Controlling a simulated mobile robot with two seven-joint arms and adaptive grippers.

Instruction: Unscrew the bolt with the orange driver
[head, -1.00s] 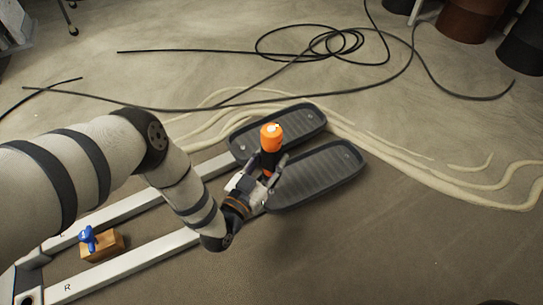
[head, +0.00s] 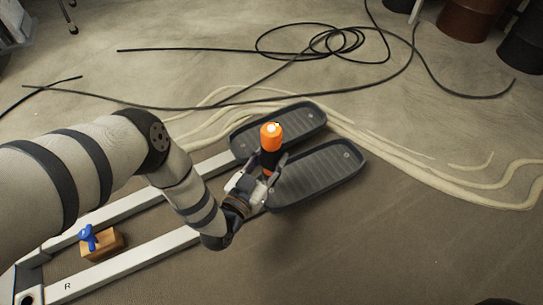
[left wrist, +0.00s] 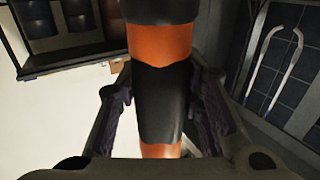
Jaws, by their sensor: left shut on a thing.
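The orange driver (head: 271,136) has an orange and black body and stands about upright in the head view. My left gripper (head: 268,172) is shut on the driver, with a finger on each side of its dark lower part. In the left wrist view the driver (left wrist: 161,45) fills the middle between the fingers of my left gripper (left wrist: 165,105). Two dark ribbed pedals lie under and beside it, the far pedal (head: 300,118) and the near pedal (head: 325,172). Small light bolt heads show on the pedals, one on the near pedal (head: 347,155). The driver's tip is hidden. My right gripper is in no view.
Two pale rails (head: 135,262) run from the pedals to the lower left. A wooden block (head: 103,247) with a blue handled tool (head: 88,237) sits between them. Black cables (head: 330,45) and pale ropes (head: 440,180) lie on the floor behind.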

